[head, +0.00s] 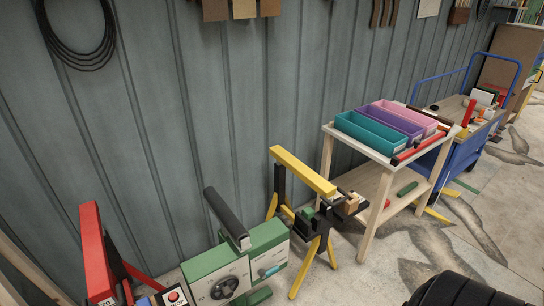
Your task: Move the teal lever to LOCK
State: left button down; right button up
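A green machine (208,263) with a black bar on top stands at the bottom, left of centre. A small teal lever (268,271) sits on the white panel of its right-hand green box. The lever looks nearly level, tilted slightly up to the right. The panel's markings, including any LOCK label, are too small to read. Neither of my grippers is in view.
Left of the machine are a red stand (93,255) and a red button (173,296). A yellow-and-black stand (303,169) is just right of it. Farther right are a wooden table (340,134) with bins and a blue cart (459,150). A corrugated wall runs behind.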

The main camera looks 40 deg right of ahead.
aim_at(263, 274)
jog(key=z, duration=1.25)
